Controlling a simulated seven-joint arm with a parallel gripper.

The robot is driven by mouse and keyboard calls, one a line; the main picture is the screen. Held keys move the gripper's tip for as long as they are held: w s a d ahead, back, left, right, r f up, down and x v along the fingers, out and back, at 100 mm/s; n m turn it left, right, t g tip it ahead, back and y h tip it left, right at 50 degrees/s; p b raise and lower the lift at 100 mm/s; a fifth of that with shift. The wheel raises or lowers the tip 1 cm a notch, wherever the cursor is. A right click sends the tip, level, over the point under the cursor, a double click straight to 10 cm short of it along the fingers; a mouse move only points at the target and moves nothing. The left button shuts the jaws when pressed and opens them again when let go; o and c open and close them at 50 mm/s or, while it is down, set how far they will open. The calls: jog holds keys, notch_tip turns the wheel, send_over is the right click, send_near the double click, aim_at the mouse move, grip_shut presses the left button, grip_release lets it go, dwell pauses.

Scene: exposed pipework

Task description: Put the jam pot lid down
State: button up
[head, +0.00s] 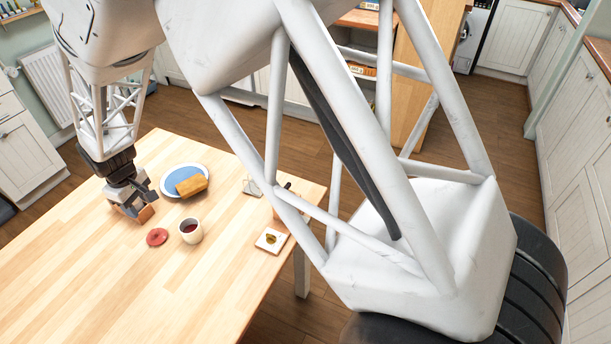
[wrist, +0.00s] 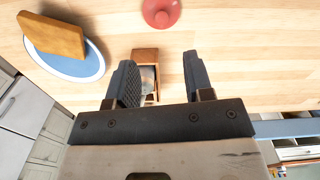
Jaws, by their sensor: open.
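The jam pot lid (head: 157,237) is a red disc with a small knob, lying on the wooden table. It also shows at the top edge of the wrist view (wrist: 161,12), beyond my fingertips and apart from them. The jam pot (head: 191,231) is a white pot with dark red contents. It stands uncovered just right of the lid. My gripper (wrist: 158,62) is open and holds nothing. In the head view my gripper (head: 132,212) is low over the table, left of and behind the lid.
A small wooden box (wrist: 145,55) lies by my fingers, partly hidden by the left one. A blue-and-white plate (head: 169,184) with a bread loaf (head: 192,186) is behind the pot. A white square tile (head: 271,240) is near the right edge. The table's front left is clear.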

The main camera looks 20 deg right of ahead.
jog(key=s+d+r+m+t, duration=0.1)
jog(key=s+d+r+m, duration=0.25)
jog(key=d+r, duration=0.7)
jog(key=s+d+r+m, duration=0.2)
jog(key=s+d+r, duration=0.4)
jog(key=d, duration=0.8)
jog(key=s+d+r+m, duration=0.2)
jog(key=s+d+r, duration=0.1)
jog(key=s+d, duration=0.5)
jog(key=s+d+r+m+t, duration=0.1)
jog(key=s+d+r+m, duration=0.2)
jog(key=s+d, duration=0.5)
jog(key=s, duration=0.3)
jog(key=shift+s+d+t, duration=0.25)
jog(key=shift+s+t, duration=0.05)
jog(key=shift+s, duration=0.05)
